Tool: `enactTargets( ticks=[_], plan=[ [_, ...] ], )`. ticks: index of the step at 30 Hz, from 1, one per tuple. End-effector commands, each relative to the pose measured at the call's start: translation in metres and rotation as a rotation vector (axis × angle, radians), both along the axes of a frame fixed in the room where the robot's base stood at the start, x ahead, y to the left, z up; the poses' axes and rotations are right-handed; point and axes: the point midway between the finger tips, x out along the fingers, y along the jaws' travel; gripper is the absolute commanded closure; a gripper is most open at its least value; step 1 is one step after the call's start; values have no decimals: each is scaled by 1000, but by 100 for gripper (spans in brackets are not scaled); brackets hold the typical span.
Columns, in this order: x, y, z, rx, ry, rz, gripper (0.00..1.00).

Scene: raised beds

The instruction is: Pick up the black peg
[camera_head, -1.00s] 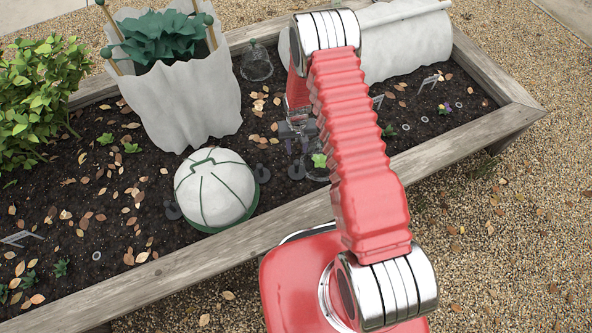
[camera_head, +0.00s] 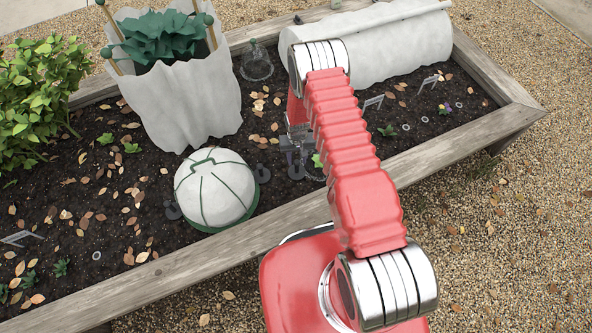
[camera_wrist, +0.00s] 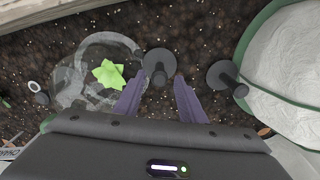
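A black peg (camera_wrist: 157,63) with a round flat head and short stem shows in the wrist view, just beyond and between my fingertips. A second black peg (camera_wrist: 222,74) is to its right, beside the white dome. My gripper (camera_wrist: 159,86) is open, its two purple-grey fingers spread with nothing held between them. In the head view my gripper (camera_head: 296,142) is over the soil, partly hidden by my arm. Dark pegs show near it (camera_head: 296,172) and to its left (camera_head: 262,170). I cannot tell whether the fingers stand beside the first peg or above it.
A clear cloche (camera_wrist: 75,88) over a bright green plant is left of the gripper in the wrist view. The white dome (camera_head: 212,188) with green ribs stands at the bed's front. A fabric-wrapped plant (camera_head: 185,100) and white roll (camera_head: 390,45) stand behind. The wooden edge (camera_head: 270,238) runs in front.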

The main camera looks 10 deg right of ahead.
Motion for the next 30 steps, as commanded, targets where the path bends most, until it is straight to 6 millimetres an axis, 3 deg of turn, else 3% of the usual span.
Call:
enactTargets(
  ticks=[11,24,30],
  plan=[
    [0,0,-3,0,1,0,63],
    [0,0,-46,0,2,0,63],
    [1,0,-52,0,0,0,63]
  ],
)
